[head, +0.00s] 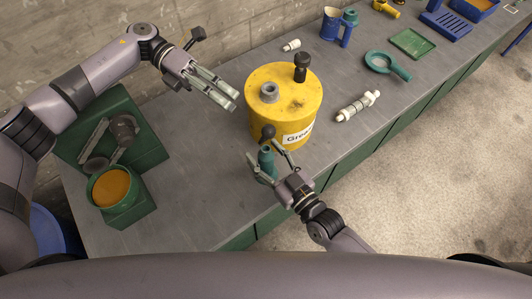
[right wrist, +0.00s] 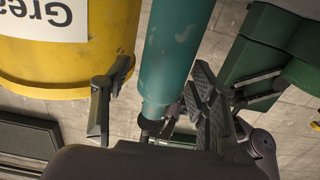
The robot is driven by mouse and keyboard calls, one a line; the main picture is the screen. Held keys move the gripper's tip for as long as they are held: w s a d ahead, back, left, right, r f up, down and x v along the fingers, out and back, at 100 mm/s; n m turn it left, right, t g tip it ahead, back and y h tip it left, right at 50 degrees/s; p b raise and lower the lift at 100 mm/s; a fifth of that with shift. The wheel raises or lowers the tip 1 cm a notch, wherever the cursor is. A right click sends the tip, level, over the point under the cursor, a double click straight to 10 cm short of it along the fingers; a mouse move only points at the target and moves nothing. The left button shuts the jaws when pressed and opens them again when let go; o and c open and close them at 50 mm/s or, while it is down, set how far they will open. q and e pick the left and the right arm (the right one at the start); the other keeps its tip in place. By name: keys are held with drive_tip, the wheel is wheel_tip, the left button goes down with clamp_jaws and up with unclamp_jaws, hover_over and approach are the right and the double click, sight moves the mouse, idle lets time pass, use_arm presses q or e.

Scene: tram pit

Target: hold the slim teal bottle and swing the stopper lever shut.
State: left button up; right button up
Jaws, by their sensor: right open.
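The slim teal bottle (head: 266,160) stands at the bench's front edge, in front of the yellow can; a dark round knob (head: 268,131) shows at its top. In the right wrist view the bottle (right wrist: 178,55) runs between the fingers, with a dark part at its narrow end (right wrist: 150,125). My right gripper (head: 262,149) is open, one finger on each side of the bottle, with gaps visible beside it. The lever's position is partly hidden and unclear. My left gripper (head: 234,100) is above the bench, left of the can, with its fingers close together and nothing visible in them.
The yellow can (head: 268,104) stands close behind the bottle. A green pot (head: 113,191) with orange contents is at left.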

drive_tip(key=shift+c, duration=0.6)
drive_tip(key=shift+c, duration=1.2)
drive_tip(key=shift+c, duration=0.6)
clamp_jaws()
idle(0.7)
